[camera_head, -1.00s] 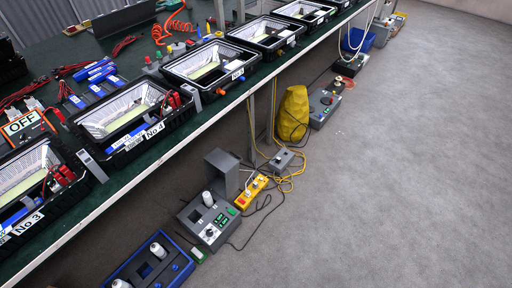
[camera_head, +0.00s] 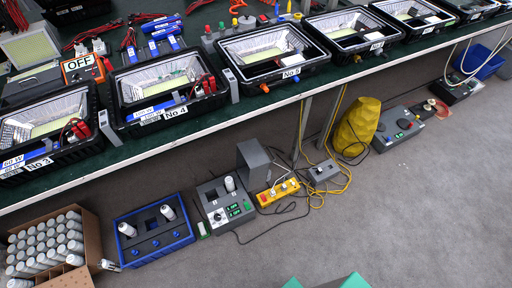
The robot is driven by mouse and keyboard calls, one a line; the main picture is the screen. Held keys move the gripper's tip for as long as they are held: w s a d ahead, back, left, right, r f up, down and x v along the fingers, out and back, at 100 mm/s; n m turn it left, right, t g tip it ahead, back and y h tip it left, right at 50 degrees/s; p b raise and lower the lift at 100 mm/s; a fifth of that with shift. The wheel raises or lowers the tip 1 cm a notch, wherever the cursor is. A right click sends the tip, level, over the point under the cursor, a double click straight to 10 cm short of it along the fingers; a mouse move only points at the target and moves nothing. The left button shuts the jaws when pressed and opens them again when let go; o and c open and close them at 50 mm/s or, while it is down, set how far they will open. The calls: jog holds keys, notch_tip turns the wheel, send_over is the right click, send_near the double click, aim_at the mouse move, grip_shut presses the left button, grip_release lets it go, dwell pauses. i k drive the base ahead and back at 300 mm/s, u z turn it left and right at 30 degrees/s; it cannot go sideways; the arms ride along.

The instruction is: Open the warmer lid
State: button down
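A grey floor unit (camera_head: 214,213) with a knob, green-lit displays and a white bottle in its top may be the warmer, but I see no label that says so. A dark grey upright box or hood (camera_head: 255,165) stands at its back right. I cannot tell whether this is a raised lid or a separate thing. A blue unit (camera_head: 152,247) with two white bottles and blue knobs sits to its left. My gripper is not recognisable. Only teal pieces (camera_head: 354,282) show at the bottom edge, perhaps part of my arm.
A long green-topped bench (camera_head: 160,143) carries several black floodlight housings. Below it are a carton (camera_head: 88,225) of white bottles, a yellow power strip (camera_head: 277,192), loose cables, a yellow bag (camera_head: 357,127) and another grey unit (camera_head: 398,128). The floor at right is clear.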

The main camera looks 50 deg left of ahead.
aim_at(253, 163)
jog(key=u, duration=0.65)
jog(key=i, duration=0.9)
jog(key=u, duration=0.65)
